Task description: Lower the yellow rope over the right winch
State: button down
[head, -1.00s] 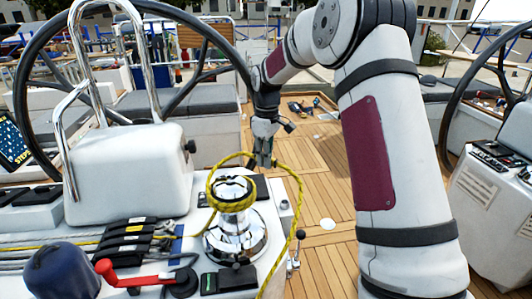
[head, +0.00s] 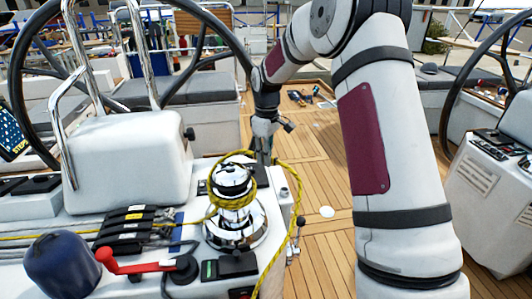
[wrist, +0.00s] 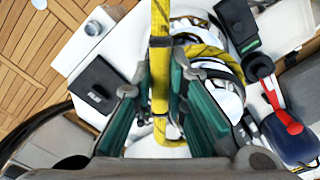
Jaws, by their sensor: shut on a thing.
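The right winch (head: 232,233) is a chrome drum on the white cockpit console in the head view. It also shows behind the rope in the wrist view (wrist: 190,25). The yellow rope (head: 236,203) lies around the upper drum, with a loop arching beside the winch top. One part hangs down the right side past the console edge. My gripper (head: 264,156) is just behind and right of the winch top. In the wrist view, its green fingers (wrist: 162,100) are shut on the yellow rope, which runs between them. The fingertips are partly hidden by rope in the head view.
A red-handled lever (head: 135,266), a navy dome (head: 60,263) and black rope clutches (head: 125,228) stand left of the winch. A white pedestal with a chrome rail (head: 125,160) stands behind them.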

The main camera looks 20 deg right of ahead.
notch_tip(320, 180, down, 7)
jog(key=b, duration=0.1)
dwell(0.7)
jog(key=shift+f+b, duration=0.1)
jog(key=shift+b, duration=0.2)
dwell(0.3)
jog(key=shift+s, duration=0.1)
